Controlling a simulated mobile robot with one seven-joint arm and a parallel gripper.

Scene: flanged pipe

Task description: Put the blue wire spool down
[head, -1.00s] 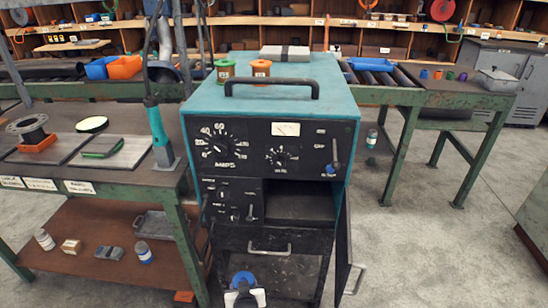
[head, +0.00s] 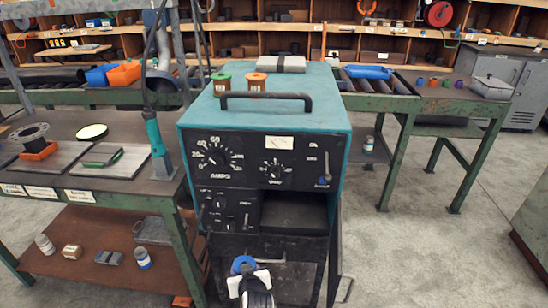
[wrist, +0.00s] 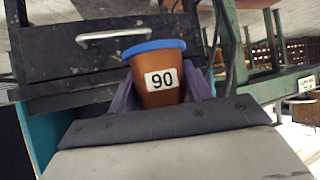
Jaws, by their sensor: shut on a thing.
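The blue wire spool (head: 243,264) is in front of the teal welding machine, at the bottom of the head view. In the wrist view the spool (wrist: 160,82) has a blue rim, a copper-brown body and a label reading 90. My gripper (head: 250,274) is shut on it, with a dark finger on each side in the wrist view (wrist: 163,100). The spool is held clear of the machine's top.
The machine's black handle (head: 266,97) crosses its top. A grey flat box (head: 281,64) lies at the back of the top. A door (head: 335,262) stands open at lower right. A workbench (head: 130,185) with plates is on the left. A green-legged table (head: 430,105) is at right.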

